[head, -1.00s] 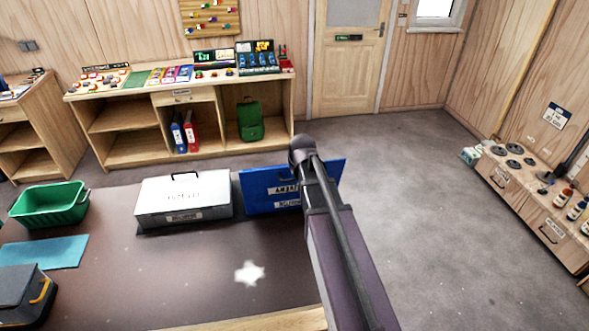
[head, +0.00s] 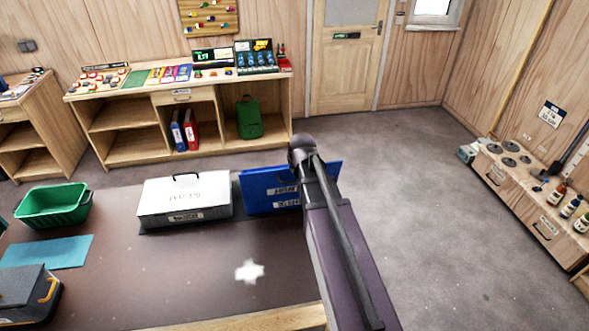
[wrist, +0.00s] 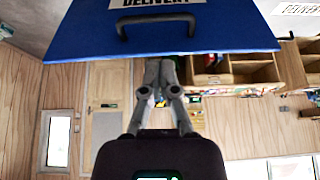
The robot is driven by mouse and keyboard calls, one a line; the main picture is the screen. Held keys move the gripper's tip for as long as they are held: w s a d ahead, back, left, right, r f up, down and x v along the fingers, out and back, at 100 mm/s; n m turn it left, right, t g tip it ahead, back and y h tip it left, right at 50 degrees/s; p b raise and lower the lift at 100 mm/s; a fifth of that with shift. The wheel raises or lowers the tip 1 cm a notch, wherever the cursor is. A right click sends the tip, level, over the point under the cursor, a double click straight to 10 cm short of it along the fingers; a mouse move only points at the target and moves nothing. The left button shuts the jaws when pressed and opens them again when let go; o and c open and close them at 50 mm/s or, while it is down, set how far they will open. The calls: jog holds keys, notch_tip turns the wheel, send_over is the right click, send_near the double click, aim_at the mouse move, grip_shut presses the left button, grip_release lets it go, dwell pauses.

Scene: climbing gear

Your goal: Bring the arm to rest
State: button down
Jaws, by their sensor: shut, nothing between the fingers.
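My gripper (wrist: 160,72) shows in the wrist view with its two grey fingers together and nothing between them. It points toward the room, with the blue delivery box (wrist: 230,30) and its dark handle at the top of that picture. No contact between fingers and box can be made out. In the head view my arm reaches up from the bottom, right of centre, and covers part of the blue box (head: 262,192). My gripper is hidden there.
The dark table (head: 150,280) holds a white lidded box (head: 184,202), a green basket (head: 52,208), a teal mat (head: 48,252) and a dark case (head: 28,292). A wooden shelf unit (head: 130,150) stands behind. Clear floor (head: 430,200) lies to the right.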

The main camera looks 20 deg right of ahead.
jog(key=s+a+f+n+g+b, duration=0.1)
jog(key=s+a+f+g+b, duration=0.2)
jog(key=s, duration=0.6)
jog(key=s+a+f+g+b, duration=0.2)
jog(key=s+a+f+b, duration=0.5)
jog(key=s+f+b, duration=0.2)
notch_tip(320, 180, down, 3)
jog(key=shift+s+a+r+n+g+y, duration=0.2)
jog(key=shift+a+n+g+y, duration=0.1)
jog(key=shift+n+g+y, duration=0.1)
dwell(0.5)
